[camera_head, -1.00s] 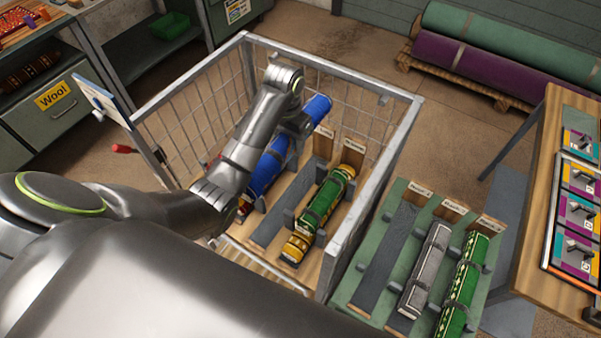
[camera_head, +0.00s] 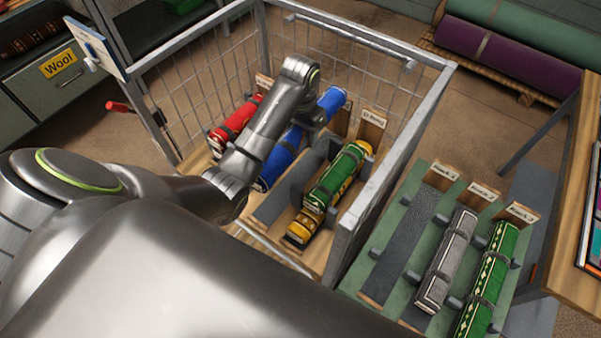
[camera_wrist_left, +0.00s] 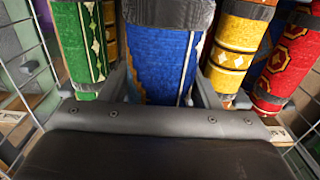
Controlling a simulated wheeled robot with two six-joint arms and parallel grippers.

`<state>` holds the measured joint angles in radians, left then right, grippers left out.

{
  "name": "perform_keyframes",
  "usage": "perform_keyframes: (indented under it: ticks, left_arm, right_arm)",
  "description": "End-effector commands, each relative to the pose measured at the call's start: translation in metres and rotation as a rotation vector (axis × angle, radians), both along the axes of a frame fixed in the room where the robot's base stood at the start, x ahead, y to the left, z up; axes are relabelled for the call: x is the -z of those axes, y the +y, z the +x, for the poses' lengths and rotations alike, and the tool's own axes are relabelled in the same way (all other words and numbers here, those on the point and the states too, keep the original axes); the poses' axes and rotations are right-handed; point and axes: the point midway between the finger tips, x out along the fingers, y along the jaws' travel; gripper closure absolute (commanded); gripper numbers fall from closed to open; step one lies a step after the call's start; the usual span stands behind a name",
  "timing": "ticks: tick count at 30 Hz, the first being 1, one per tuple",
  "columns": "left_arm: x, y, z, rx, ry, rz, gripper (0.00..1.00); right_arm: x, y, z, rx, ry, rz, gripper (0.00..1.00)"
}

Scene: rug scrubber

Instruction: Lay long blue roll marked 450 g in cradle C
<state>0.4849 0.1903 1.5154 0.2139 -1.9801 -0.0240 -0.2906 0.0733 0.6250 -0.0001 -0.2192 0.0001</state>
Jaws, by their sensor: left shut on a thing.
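The long blue roll (camera_head: 281,164) lies slanting inside the wire cart, with its far end showing beyond my left wrist. My left gripper (camera_head: 308,118) is shut on the blue roll; my own arm hides part of the roll and the grip. In the left wrist view the blue roll (camera_wrist_left: 160,62) fills the middle, between other rolls. No 450 g mark is readable. The rack's left cradle (camera_head: 402,245) is empty. My right gripper is not in view.
A grey roll (camera_head: 447,262) and a green roll (camera_head: 487,285) fill the rack's other cradles. The cart's metal rim (camera_head: 398,135) stands between cart and rack.

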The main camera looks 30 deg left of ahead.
Motion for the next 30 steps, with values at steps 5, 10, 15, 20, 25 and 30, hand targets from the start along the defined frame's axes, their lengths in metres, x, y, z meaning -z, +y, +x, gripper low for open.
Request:
perform_keyframes:
  ticks: [5,10,15,20,25,30]
  left_arm:
    - [0.048,-0.001,-0.003,-0.001,0.01,-0.002,0.81]
    - [0.089,-0.001,-0.002,0.0,0.009,-0.001,0.81]
    - [0.112,-0.001,-0.001,0.0,0.005,-0.001,0.81]
    - [0.123,-0.001,-0.001,0.0,0.005,-0.001,0.81]
    - [0.145,0.0,-0.001,0.001,0.006,0.0,0.81]
    - [0.154,0.0,-0.001,0.001,0.003,0.0,0.81]
  right_arm:
    - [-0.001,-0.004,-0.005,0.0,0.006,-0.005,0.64]
    - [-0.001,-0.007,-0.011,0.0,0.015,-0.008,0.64]
    - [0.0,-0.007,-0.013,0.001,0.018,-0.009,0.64]
    - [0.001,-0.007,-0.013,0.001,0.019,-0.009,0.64]
    - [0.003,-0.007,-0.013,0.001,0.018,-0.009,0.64]
    - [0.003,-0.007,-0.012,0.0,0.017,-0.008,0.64]
